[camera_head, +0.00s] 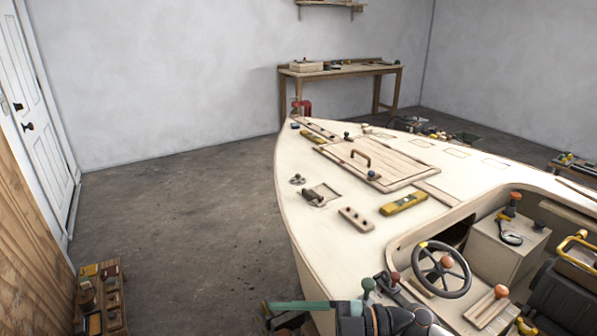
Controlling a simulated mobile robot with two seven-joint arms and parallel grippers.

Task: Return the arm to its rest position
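Dark grey rounded parts at the bottom centre look like a piece of one of my arms, low beside the left edge of the plywood hull (330,195). I cannot tell which arm it is. A teal bar (298,305) and dark pieces lie just left of these parts, and whether they belong to the arm is unclear. I cannot make out any gripper fingers. No held object can be seen.
The hull deck carries a hatch (405,160), a yellow level (404,203) and a steering wheel (441,270). A workbench (340,70) stands at the back wall. A low wooden rack (112,300) stands at lower left. The floor (190,220) between is clear.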

